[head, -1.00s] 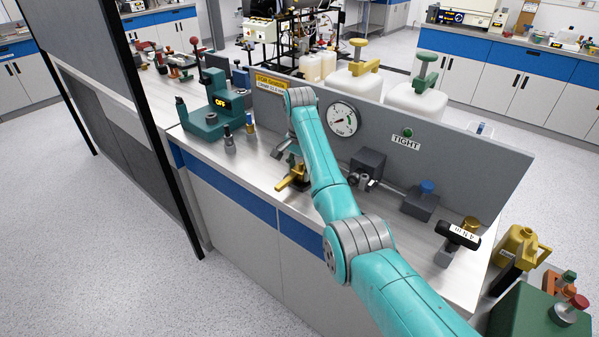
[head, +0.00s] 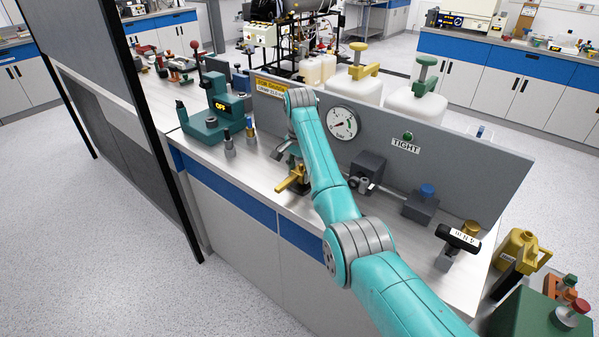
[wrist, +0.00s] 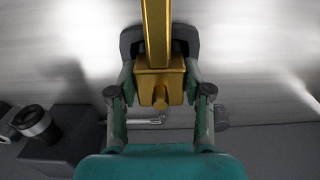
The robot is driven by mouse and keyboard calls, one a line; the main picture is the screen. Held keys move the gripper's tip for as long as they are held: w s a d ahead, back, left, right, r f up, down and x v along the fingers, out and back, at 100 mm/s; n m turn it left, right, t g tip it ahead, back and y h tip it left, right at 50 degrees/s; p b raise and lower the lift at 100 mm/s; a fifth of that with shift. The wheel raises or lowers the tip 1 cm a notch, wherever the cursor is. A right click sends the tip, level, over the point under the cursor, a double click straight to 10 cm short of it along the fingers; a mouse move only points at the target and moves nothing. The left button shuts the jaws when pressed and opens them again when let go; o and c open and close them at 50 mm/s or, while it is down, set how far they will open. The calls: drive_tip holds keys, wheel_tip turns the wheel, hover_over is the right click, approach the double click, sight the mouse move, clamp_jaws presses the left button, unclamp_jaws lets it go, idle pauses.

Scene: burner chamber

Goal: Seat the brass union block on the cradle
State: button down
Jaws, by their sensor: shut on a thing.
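The brass union block (wrist: 160,85) sits between the two fingers of my gripper (wrist: 160,75) in the wrist view, with a long brass bar reaching to the top edge. My gripper is shut on it. In the head view the brass piece (head: 291,180) shows low over the steel bench, below my wrist. My arm partly covers my gripper there. A dark grey shape (wrist: 130,38) flanks the brass bar; I cannot tell whether it is the cradle or my fingertips. I cannot tell whether the block touches a support.
A dark block with a round fitting (head: 367,165) stands right of my gripper; it also shows in the wrist view (wrist: 35,122). A grey panel (head: 470,170) with a gauge (head: 342,122) runs behind. A teal machine (head: 212,110) stands left. Bare bench lies in front.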

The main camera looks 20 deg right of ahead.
drive_tip(key=shift+f, duration=0.75)
drive_tip(key=shift+c, duration=2)
unclamp_jaws()
